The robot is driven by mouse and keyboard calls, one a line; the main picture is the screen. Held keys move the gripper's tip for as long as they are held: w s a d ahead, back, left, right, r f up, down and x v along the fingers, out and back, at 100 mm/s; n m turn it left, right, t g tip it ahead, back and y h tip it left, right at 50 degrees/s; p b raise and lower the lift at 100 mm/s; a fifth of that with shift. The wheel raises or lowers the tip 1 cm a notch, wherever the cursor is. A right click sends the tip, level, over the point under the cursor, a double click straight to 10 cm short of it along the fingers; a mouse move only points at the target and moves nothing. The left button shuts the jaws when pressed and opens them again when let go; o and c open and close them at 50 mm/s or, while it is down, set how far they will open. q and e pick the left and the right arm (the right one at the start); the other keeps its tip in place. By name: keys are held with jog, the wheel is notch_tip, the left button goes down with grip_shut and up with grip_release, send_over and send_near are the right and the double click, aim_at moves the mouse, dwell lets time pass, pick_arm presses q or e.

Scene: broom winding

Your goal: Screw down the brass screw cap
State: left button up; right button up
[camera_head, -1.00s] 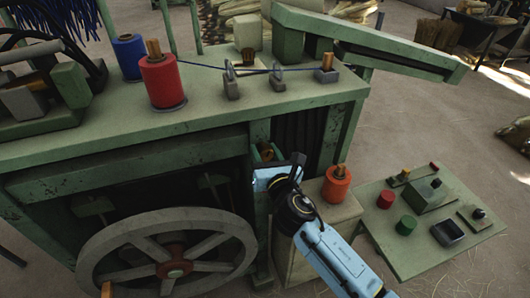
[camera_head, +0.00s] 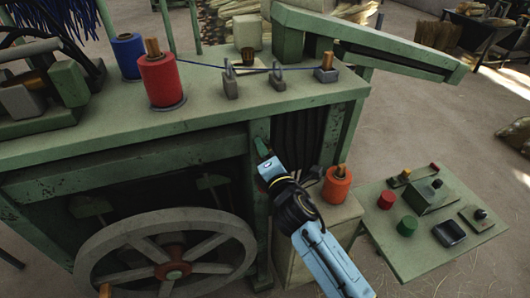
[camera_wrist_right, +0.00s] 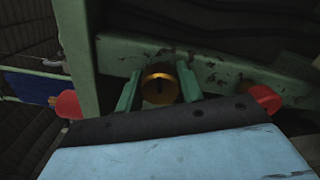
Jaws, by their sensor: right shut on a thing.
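The brass screw cap (camera_wrist_right: 159,90) shows in the right wrist view as a round gold disc with a dark slot, against the green machine frame. The two green fingers of my right gripper (camera_wrist_right: 158,78) stand on either side of it, shut on it. In the head view my right gripper (camera_head: 263,152) is at the green post below the machine's bench top, and it hides the cap there. My left gripper is in neither view.
The green machine bench (camera_head: 210,118) carries a red spool (camera_head: 159,82) and a blue spool (camera_head: 128,60). A large wheel (camera_head: 98,245) is at lower left. An orange spool (camera_head: 337,185) stands on a box close to my right arm. A side table (camera_head: 400,255) holds small items.

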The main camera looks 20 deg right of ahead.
jog(key=m, duration=0.5)
jog(key=shift+m, duration=0.3)
jog(key=m, duration=0.4)
jog(key=shift+m+p, duration=0.3)
jog(key=shift+p, duration=0.1)
jog(key=m+p, duration=0.1)
jog(key=m, duration=0.4)
jog(key=m+p, duration=0.2)
jog(key=m, duration=0.2)
jog(key=shift+m, duration=0.3)
jog(key=o, duration=1)
jog(key=s, duration=0.6)
jog(key=s+b, duration=0.1)
jog(key=s, duration=0.6)
jog(key=shift+s+d, duration=0.2)
jog(key=shift+s, duration=0.05)
